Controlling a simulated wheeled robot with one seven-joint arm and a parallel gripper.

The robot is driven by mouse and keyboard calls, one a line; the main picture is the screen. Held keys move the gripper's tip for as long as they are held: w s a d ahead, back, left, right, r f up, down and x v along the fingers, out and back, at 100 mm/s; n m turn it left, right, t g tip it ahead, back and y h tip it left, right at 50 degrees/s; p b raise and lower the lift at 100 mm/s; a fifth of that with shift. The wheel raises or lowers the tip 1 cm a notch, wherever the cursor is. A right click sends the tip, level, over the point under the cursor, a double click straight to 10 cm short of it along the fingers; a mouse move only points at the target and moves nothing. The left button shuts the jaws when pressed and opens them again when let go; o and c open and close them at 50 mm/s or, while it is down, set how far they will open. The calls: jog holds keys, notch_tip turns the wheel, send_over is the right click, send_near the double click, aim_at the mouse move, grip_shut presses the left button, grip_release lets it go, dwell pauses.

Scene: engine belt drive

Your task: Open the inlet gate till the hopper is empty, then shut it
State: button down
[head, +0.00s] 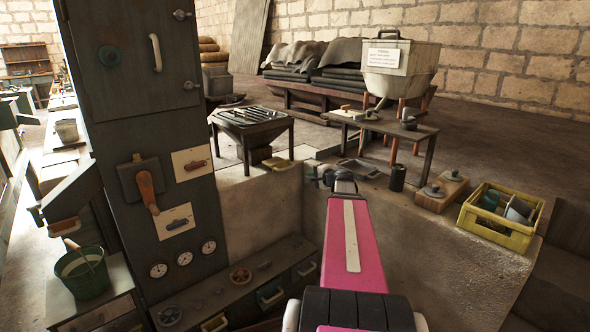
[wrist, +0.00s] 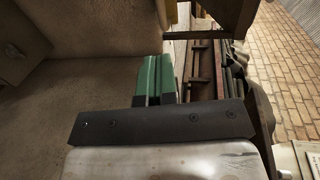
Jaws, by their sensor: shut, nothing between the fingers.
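A pale metal hopper (head: 412,62) with a white written card (head: 388,58) on its front and a handle on its lid stands at the back right, above a low wooden table (head: 425,130). I cannot see its contents. Small fittings (head: 370,113) sit below its spout; I cannot tell which is the inlet gate or how it is set. My gripper (head: 326,178) is at the end of my pink arm, in front of and below the hopper, apart from it. In the wrist view its green fingers (wrist: 154,78) are together and empty.
A dark cabinet (head: 140,130) with a lever and gauges stands at the left. A yellow crate (head: 497,228) and a wooden block with a knob (head: 441,192) sit on the ledge at the right. A small table (head: 250,130) with tools stands behind my gripper.

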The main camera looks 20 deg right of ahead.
send_near(282, 164)
jog(key=w+f, duration=0.2)
jog(key=shift+w+a+f, duration=0.15)
jog(key=shift+w+a, duration=0.2)
jog(key=shift+a, duration=0.05)
dwell(0.3)
jog(key=x, duration=0.3)
jog(key=r+x, duration=0.1)
jog(key=x, duration=0.3)
jog(key=shift+w+r, duration=0.2)
jog(key=shift+r, duration=0.1)
